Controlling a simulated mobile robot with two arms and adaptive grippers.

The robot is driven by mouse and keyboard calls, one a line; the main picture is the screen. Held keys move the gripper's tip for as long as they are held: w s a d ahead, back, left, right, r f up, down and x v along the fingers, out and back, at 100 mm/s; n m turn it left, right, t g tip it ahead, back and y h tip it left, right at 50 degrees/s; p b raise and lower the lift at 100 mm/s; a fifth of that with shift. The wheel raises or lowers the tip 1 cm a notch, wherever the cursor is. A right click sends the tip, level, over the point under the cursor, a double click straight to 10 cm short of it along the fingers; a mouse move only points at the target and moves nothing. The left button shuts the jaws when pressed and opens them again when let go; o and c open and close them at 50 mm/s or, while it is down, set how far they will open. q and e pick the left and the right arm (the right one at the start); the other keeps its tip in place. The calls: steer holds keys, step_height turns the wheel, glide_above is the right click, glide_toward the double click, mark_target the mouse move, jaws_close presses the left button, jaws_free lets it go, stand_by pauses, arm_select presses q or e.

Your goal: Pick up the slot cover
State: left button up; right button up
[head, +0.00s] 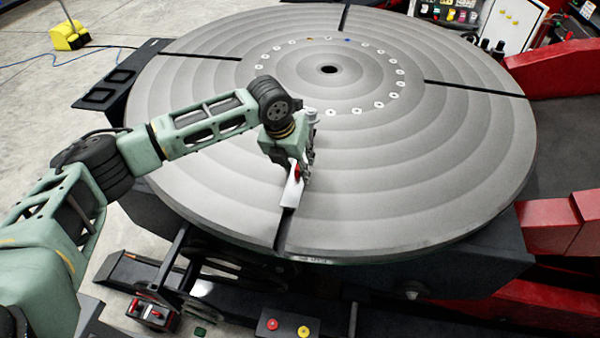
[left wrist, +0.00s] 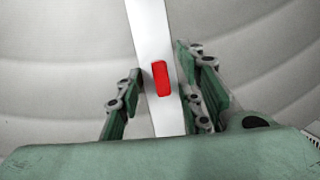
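The slot cover (head: 290,194) is a white strip with a red raised grip on it. It lies along the front slot of the round grey table (head: 430,185). In the left wrist view the slot cover (left wrist: 151,35) runs up between my fingers, with its red grip (left wrist: 160,78) near the fingertips. My left gripper (head: 300,178) is over the cover. In the left wrist view its fingers (left wrist: 160,85) are spread, one on each side of the strip. My right gripper is in neither view.
The table has a centre hole (head: 328,69), a ring of pale round inserts and other open dark slots (head: 475,88). Red structures (head: 560,70) stand at the right. A box with red and yellow buttons (head: 287,326) is below the front rim.

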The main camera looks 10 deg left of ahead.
arm_select(q)
steer(key=shift+s+a+f, duration=0.1)
steer(key=shift+a+f, duration=0.05)
steer(key=shift+a, duration=0.1)
jaws_close()
